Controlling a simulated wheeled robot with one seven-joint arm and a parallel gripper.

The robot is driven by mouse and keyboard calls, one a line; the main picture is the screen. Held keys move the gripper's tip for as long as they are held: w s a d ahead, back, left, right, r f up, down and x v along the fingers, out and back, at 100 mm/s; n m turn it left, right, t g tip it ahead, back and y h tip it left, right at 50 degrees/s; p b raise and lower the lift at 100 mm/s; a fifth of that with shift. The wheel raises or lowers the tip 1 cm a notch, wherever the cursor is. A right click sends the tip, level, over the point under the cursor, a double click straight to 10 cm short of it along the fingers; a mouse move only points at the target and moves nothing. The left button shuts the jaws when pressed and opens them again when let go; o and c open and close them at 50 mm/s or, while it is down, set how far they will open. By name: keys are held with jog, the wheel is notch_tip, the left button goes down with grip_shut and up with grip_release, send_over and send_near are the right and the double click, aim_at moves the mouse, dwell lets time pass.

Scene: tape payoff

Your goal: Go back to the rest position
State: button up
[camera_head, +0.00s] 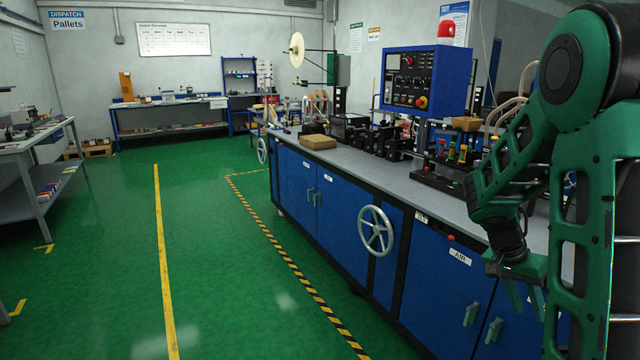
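My gripper (524,300) is at the lower right, at the end of my green and black arm. It points down in front of the blue cabinet doors of the machine bench (350,176). Its two green fingers show a gap between them, and I see nothing held in it. Part of the gripper and the bench behind it are hidden by my arm.
The bench carries a blue control panel (423,80), a cardboard box (318,142) and several machine parts. A handwheel (376,231) sticks out from its front. The green floor (215,260) is clear left of the striped line. A grey table (30,152) stands at left.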

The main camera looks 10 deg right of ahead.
jog(key=s+a+r+n+t+y, duration=0.1)
jog(key=s+a+r+n+y, duration=0.1)
jog(key=s+a, duration=0.6)
jog(key=s+a+r+n+t+y, duration=0.1)
jog(key=s+a+r+n+y, duration=0.2)
jog(key=s+a+r+n, duration=0.2)
jog(key=s+a, duration=0.3)
jog(key=s, duration=0.1)
jog(key=shift+s+r+n, duration=0.25)
jog(key=shift+s+n, duration=0.05)
jog(key=shift+s, duration=0.1)
